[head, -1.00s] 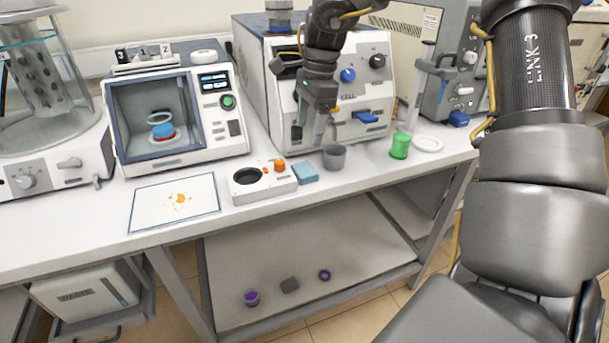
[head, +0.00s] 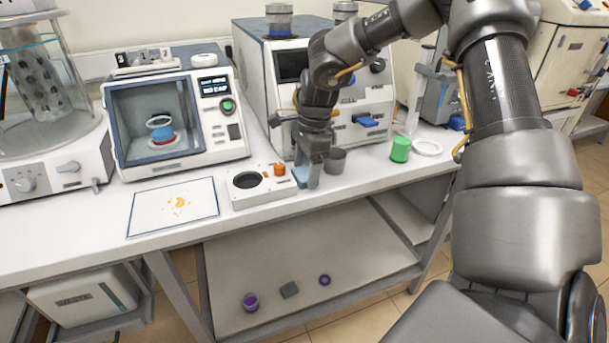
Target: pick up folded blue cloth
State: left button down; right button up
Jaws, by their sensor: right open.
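The folded blue cloth (head: 300,176) lies on the white bench, just right of the white device with the round black well. My right gripper (head: 307,180) points down at the cloth, its fingers low over it and hiding much of it. The gripper is open; I cannot tell whether the fingers touch the cloth. My left gripper is not in view.
A grey cup (head: 335,160) stands close to the right of the gripper. The white device (head: 262,187) with an orange knob is close on the left. A green container (head: 400,149) and white ring (head: 427,147) lie farther right.

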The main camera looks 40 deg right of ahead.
aim_at(305, 172)
jog(key=shift+c, duration=0.3)
jog(key=c, duration=0.7)
